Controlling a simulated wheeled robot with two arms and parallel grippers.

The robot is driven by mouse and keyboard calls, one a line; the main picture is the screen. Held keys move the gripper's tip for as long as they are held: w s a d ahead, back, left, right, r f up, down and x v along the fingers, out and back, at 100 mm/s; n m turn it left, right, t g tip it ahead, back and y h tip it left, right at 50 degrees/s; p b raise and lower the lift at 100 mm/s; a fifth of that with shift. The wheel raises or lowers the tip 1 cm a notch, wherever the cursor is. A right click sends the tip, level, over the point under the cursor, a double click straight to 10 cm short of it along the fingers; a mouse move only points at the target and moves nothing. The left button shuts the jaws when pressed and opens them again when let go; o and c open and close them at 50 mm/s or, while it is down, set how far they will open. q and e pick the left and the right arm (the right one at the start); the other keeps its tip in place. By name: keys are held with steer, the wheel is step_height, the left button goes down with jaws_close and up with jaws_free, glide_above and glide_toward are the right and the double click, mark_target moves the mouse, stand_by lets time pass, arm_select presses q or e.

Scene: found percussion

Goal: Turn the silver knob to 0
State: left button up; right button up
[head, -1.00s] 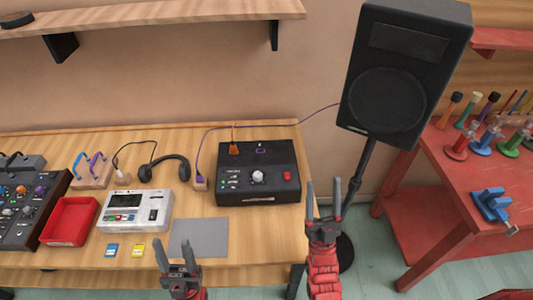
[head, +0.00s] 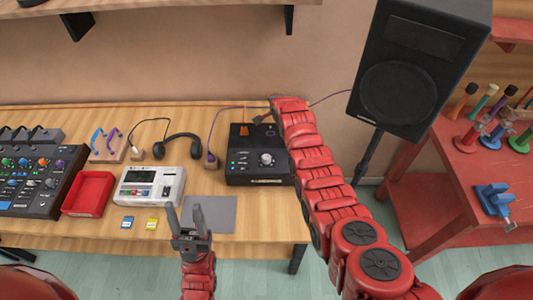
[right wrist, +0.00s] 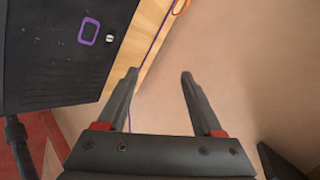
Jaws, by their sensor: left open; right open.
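The silver knob (head: 266,159) is on top of the black box (head: 250,178) on the wooden table, its round face in clear view. My right arm reaches over the box's right side and hides that part. In the right wrist view the open jaws (right wrist: 159,73) are empty beside the box (right wrist: 50,75), and the knob is out of that view.
Headphones (head: 178,145), a white device (head: 150,187), a red tray (head: 88,193) and a mixer (head: 35,180) lie left. The grey pad (head: 210,215) is bare.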

steer(key=s+a+r+m+g, duration=0.2)
steer(key=s+r+m+g, duration=0.1)
steer(key=s+g, duration=0.2)
step_height(320, 180, up, 7)
steer(key=m+g+h, duration=0.2)
steer(key=m+g, duration=0.1)
steer(key=g, duration=0.2)
glide_above(266, 157)
step_height(266, 157, down, 16)
steer(key=b, duration=1.5)
steer(key=shift+d+r, duration=0.1)
steer(key=shift+r, duration=0.15)
steer(key=shift+f, duration=0.85)
jaws_close()
